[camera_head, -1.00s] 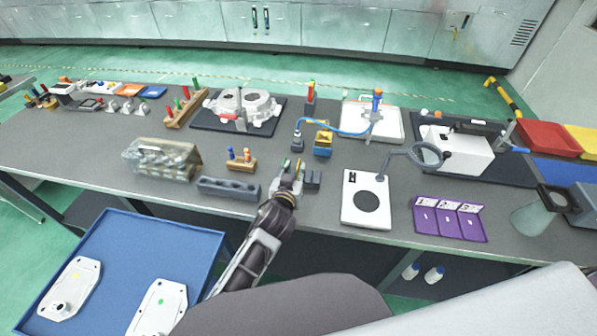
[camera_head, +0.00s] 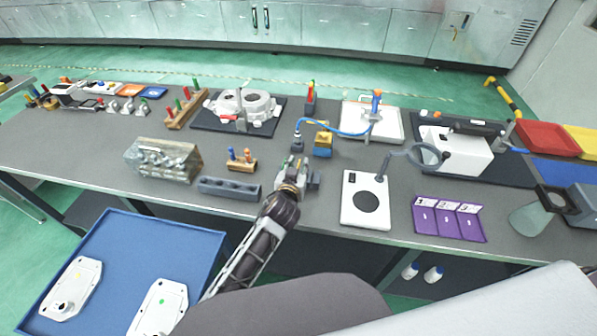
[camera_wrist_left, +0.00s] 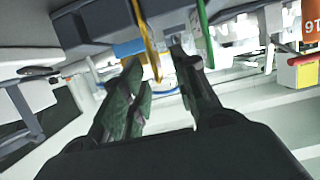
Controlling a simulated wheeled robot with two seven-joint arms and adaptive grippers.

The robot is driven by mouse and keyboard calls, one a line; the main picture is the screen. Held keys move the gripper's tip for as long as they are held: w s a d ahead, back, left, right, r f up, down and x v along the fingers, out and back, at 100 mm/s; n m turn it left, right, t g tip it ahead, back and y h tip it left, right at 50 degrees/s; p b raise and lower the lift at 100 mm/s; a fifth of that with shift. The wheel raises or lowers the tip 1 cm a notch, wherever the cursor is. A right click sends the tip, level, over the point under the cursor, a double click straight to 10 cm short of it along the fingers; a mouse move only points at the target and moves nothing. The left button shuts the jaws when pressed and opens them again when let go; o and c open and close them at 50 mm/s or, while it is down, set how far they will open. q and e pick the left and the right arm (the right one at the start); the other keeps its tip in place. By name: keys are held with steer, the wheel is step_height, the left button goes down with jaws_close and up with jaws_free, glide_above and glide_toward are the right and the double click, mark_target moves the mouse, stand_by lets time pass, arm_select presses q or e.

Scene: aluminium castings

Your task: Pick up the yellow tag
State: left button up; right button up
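The yellow tag (camera_wrist_left: 147,42) shows in the left wrist view as a thin upright strip, its lower end between my two fingertips. My left gripper (camera_wrist_left: 157,60) is open around its lower end, and the tag looks closer to the left finger; I cannot tell whether they touch. A green strip (camera_wrist_left: 204,32) stands just outside the right finger. In the head view my left gripper (camera_head: 293,172) is over the table by a small dark holder (camera_head: 315,181), partly covering it. The tag is too small to make out clearly there. My right gripper is not in view.
A grey slotted block (camera_head: 229,189) and a wooden peg stand (camera_head: 243,163) lie left of the gripper. A white plate with a black disc (camera_head: 352,211) and a magnifier (camera_head: 425,155) are to the right. A blue-hosed tool (camera_head: 297,144) stands behind.

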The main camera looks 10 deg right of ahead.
arm_select(q)
steer(key=shift+x, duration=0.85)
jaws_close()
